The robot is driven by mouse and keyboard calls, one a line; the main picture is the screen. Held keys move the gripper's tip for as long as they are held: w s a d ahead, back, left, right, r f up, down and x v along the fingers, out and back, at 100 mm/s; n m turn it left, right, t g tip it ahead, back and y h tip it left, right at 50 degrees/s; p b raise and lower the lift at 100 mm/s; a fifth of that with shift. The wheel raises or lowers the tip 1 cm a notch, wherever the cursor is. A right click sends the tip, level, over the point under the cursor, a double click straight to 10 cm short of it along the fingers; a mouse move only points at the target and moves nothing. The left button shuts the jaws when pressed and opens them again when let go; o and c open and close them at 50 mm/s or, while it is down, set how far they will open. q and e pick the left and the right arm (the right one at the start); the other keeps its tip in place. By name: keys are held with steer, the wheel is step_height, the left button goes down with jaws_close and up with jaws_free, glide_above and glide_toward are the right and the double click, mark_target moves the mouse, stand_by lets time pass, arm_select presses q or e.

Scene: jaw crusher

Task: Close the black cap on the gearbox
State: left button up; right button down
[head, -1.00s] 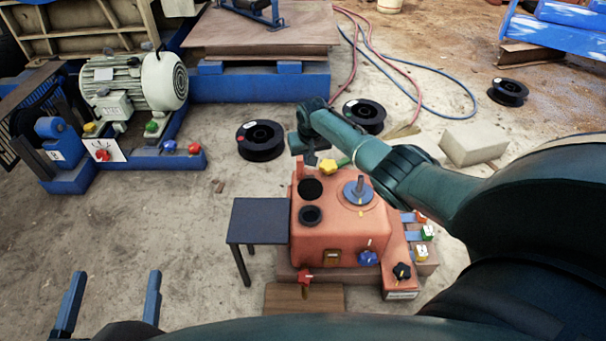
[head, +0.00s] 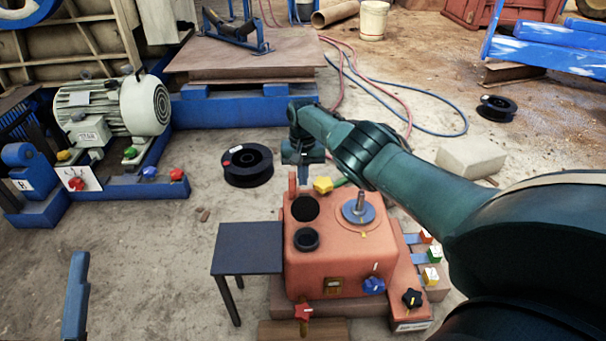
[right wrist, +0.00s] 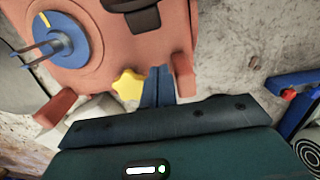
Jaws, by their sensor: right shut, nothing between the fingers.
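The gearbox (head: 335,262) is an orange-red box in the lower middle of the head view. On its top, a flat black disc (head: 305,208) stands behind a black ring (head: 306,240); the disc looks like the raised cap. A black part also shows at the top of the right wrist view (right wrist: 143,18). My right gripper (head: 303,182) points down just behind the disc, its fingers (right wrist: 158,72) shut and empty, beside a yellow star knob (right wrist: 128,85). Contact with the cap is not visible. One blue finger of my left gripper (head: 75,295) shows at lower left.
A blue disc with a pin (head: 358,211) is on the gearbox top, right of the cap. A dark side table (head: 247,248) stands at its left. A black spool (head: 247,166) lies on the floor behind. Bare ground lies left of the table.

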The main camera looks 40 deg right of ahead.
mark_target(305, 207)
step_height(305, 207, down, 2)
steer(key=shift+f+b, duration=0.15)
steer(key=shift+b, duration=0.45)
steer(key=shift+s+r+p, duration=0.15)
steer(key=shift+r+p, duration=0.3)
steer(key=shift+p, duration=0.35)
steer(key=shift+s+a+r+p, duration=0.1)
steer(key=shift+a+p, duration=0.05)
steer(key=shift+p, duration=0.2)
steer(key=p, duration=0.1)
steer(key=s+a+p, duration=0.1)
steer(key=p, duration=0.1)
steer(key=shift+s+r, duration=0.25)
steer(key=shift+r, duration=0.05)
arm_select(q)
steer(key=shift+s+d+f+n+g+y+p, duration=0.15)
steer(key=shift+f+n+g+y, duration=0.15)
steer(key=shift+f+n+y, duration=0.5)
steer(key=shift+s+f+n+g+y+p, duration=0.15)
steer(key=shift+f+n+g+y, duration=0.15)
steer(key=shift+f+n+y, duration=0.5)
steer(key=shift+s+d+f+n+g+y+p, duration=0.15)
steer(key=shift+f+n+g+y, duration=0.15)
steer(key=shift+f+n+y, duration=0.5)
arm_select(e)
steer(key=shift+s+a+r, duration=0.15)
steer(key=shift+s+a, duration=0.2)
steer(key=shift+s, duration=0.25)
arm_select(q)
steer(key=shift+f, duration=0.25)
